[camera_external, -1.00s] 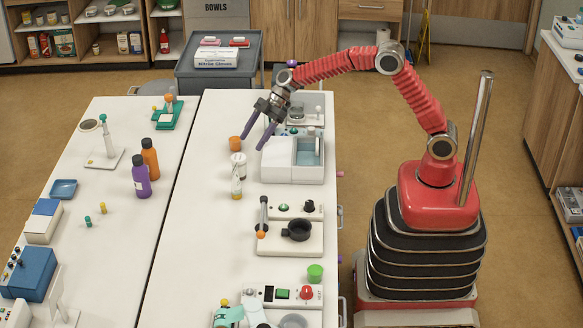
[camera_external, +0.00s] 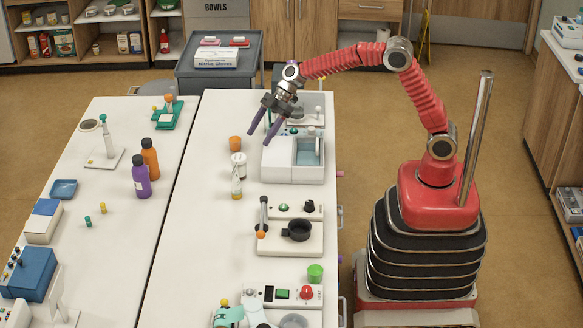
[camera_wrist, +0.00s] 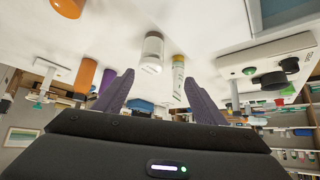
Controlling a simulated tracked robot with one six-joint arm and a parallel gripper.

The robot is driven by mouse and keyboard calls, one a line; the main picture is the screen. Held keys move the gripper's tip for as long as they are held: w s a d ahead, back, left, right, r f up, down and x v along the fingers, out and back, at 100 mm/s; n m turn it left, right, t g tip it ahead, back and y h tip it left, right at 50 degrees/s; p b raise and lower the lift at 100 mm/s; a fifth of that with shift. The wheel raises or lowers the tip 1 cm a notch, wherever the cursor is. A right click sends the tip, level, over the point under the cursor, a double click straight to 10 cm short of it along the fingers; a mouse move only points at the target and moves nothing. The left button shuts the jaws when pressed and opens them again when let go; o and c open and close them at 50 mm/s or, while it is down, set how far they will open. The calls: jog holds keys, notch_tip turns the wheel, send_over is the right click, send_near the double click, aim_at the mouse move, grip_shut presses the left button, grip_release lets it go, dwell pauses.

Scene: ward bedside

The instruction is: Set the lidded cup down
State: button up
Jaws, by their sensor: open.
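My gripper (camera_external: 261,138) is open and empty, raised above the table to the upper right of the cup. Its two purple fingers are spread apart in the wrist view (camera_wrist: 158,82) and do not touch the cup.
A slim labelled bottle (camera_external: 237,187) stands close to the cup, and an orange cup (camera_external: 235,143) is behind it. A white device with a blue basin (camera_external: 308,173) is to the right. Orange (camera_external: 150,158) and purple (camera_external: 141,180) bottles stand left. Table left of the cup is clear.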

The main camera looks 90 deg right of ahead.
jog(key=s+a+r+m+h, duration=0.15)
jog(key=s+r, duration=0.25)
jog(key=s, duration=0.7)
jog(key=s+a+r+m+h, duration=0.15)
jog(key=s+r, duration=0.25)
jog(key=s, duration=0.7)
jog(key=s+d+f+m+h, duration=0.1)
jog(key=s+d+m, duration=0.1)
jog(key=s, duration=0.8)
jog(key=s+d+f+m+h, duration=0.2)
jog(key=s+m, duration=0.1)
jog(key=s, duration=0.7)
jog(key=shift+m, duration=0.3)
jog(key=shift+d, duration=0.1)
